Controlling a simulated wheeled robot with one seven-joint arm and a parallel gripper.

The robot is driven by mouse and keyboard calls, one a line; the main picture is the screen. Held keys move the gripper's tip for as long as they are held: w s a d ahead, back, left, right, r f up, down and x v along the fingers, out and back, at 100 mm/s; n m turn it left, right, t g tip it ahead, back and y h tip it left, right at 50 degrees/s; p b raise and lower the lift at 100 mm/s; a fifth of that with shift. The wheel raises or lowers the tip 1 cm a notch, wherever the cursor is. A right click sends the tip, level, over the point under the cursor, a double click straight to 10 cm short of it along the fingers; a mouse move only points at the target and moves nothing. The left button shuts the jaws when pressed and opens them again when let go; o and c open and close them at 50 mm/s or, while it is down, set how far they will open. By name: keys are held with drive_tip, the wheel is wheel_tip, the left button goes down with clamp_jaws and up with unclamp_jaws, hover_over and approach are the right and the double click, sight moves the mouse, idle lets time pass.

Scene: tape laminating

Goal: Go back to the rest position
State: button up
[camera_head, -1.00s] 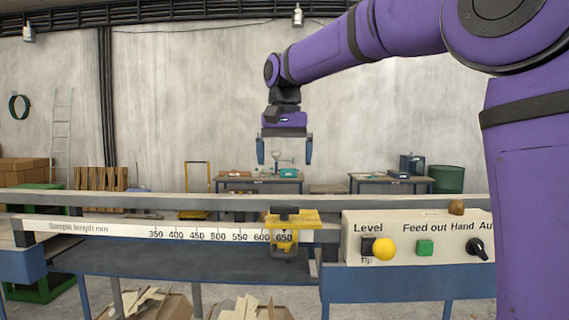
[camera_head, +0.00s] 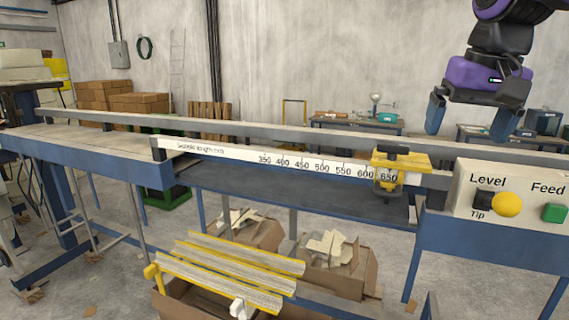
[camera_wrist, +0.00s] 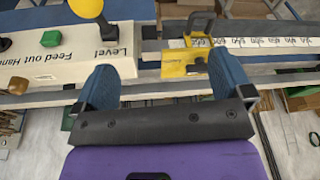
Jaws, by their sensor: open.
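My gripper (camera_head: 471,124) hangs at the upper right of the head view, fingers pointing down, open and empty. It is above the machine's rail, near the control panel (camera_head: 462,206) and the yellow stop clamp (camera_head: 400,163). In the wrist view, my gripper (camera_wrist: 165,85) shows two blue fingers spread wide with nothing between them. The yellow clamp (camera_wrist: 183,63) shows beyond the fingertips, sitting on the length scale. The panel carries a yellow knob (camera_head: 507,204) and a green button (camera_head: 554,213).
The long rail (camera_head: 300,137) and blue bench frame (camera_head: 90,155) run across the view. Boxes of scrap (camera_head: 335,255) and a yellow-ended rack (camera_head: 225,270) stand below. Workbenches (camera_head: 355,128) are at the back. The air around my gripper looks clear.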

drive_tip(key=s+d+f+n+t, duration=0.2)
drive_tip(key=s+f, duration=0.8)
drive_tip(key=s, duration=0.3)
drive_tip(key=shift+d+t, duration=0.25)
drive_tip(key=shift+t, duration=0.05)
drive_tip(key=shift+s, duration=0.1)
